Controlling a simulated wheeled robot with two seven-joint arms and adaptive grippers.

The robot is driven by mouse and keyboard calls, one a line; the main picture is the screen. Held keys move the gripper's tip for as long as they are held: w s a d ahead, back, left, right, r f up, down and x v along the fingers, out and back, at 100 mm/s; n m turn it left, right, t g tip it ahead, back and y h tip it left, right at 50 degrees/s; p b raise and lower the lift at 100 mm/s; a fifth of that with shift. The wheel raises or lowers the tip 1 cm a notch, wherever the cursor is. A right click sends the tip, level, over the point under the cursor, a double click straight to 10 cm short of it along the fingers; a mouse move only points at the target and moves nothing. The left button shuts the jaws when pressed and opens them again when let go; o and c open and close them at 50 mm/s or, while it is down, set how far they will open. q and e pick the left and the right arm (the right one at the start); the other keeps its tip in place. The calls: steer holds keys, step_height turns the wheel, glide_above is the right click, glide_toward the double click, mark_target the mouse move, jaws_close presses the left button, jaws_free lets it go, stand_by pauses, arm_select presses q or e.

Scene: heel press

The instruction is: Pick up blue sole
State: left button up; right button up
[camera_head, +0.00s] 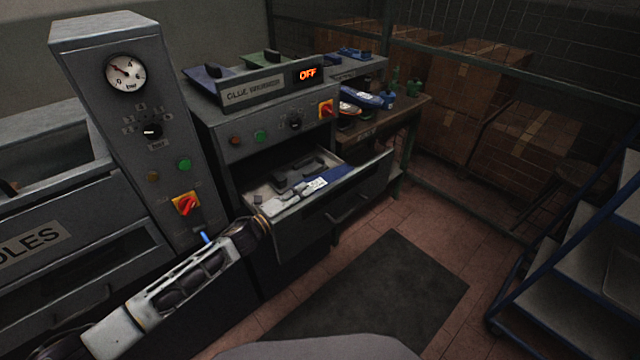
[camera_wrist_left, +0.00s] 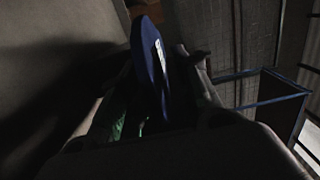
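A blue sole (camera_head: 330,178) with a white label shows at the open drawer of the glue machine in the head view. My left gripper (camera_head: 297,193) reaches over the drawer from the left, with its fingertips at the near end of the sole. In the left wrist view the blue sole (camera_wrist_left: 150,65) stretches away between the two fingers of my left gripper (camera_wrist_left: 160,62). Its near end is dark and partly hidden, so I cannot tell whether the fingers press on it or whether it rests on the drawer. My right gripper is not in view.
The open drawer (camera_head: 345,217) juts out in front of the glue machine (camera_head: 268,128). A press column (camera_head: 140,120) stands left. A workbench (camera_head: 412,112) with another blue item (camera_head: 366,98) is behind. The floor mat (camera_head: 375,295) is clear.

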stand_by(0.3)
arm_select(q)
jaws_close()
steer(key=shift+r, duration=0.1)
